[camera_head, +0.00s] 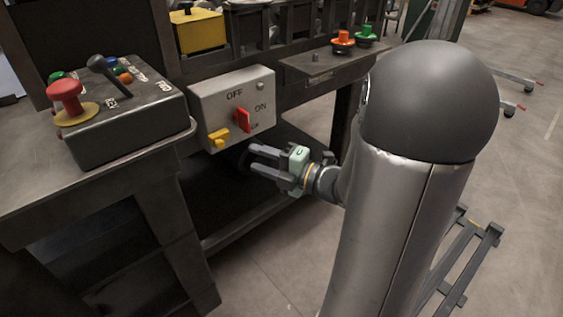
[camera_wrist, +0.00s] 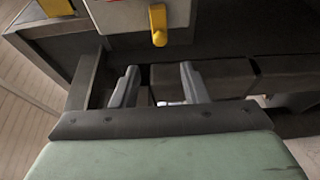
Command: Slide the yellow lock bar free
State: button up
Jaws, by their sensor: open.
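The yellow lock bar (camera_head: 218,137) sits low on the left of the grey switch box (camera_head: 206,105) on the machine's front. Its yellow end also shows at the top of the wrist view (camera_wrist: 158,24), beyond and above the fingertips. A red switch handle (camera_head: 243,120) stands right of it, between the OFF and ON marks. My gripper (camera_head: 252,158) is open and empty, below and to the right of the lock bar, apart from it. In the wrist view, my two fingers (camera_wrist: 158,82) are spread with nothing between them.
A control panel (camera_head: 130,130) with a red mushroom button (camera_head: 66,95) and a black lever stands left of the box. A shelf (camera_head: 312,68) with orange and green buttons is at the upper right. Dark open space lies under the bench.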

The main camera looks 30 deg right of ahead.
jog(key=v, duration=0.5)
jog(key=shift+s, duration=0.1)
dwell(0.3)
jog(key=w+d+r+m+g+h+p, duration=0.2)
jog(key=w+r+m+g+h+p, duration=0.2)
jog(key=r+m+h+p, duration=1.2)
jog(key=s+a+r+m+g+y+p, duration=0.3)
jog(key=s+a+m+g+p, duration=0.1)
jog(key=s+a+p, duration=0.3)
jog(key=s+a+r+m+g+y+p, duration=0.2)
jog(key=s+a+r+m+g+p, duration=0.2)
jog(key=s, duration=0.7)
jog(key=a+g+p, duration=0.2)
jog(key=a+p, duration=0.1)
jog(key=p, duration=0.1)
jog(key=shift+m+y, duration=0.3)
jog(key=shift+y, duration=0.1)
jog(key=shift+d+r, duration=0.1)
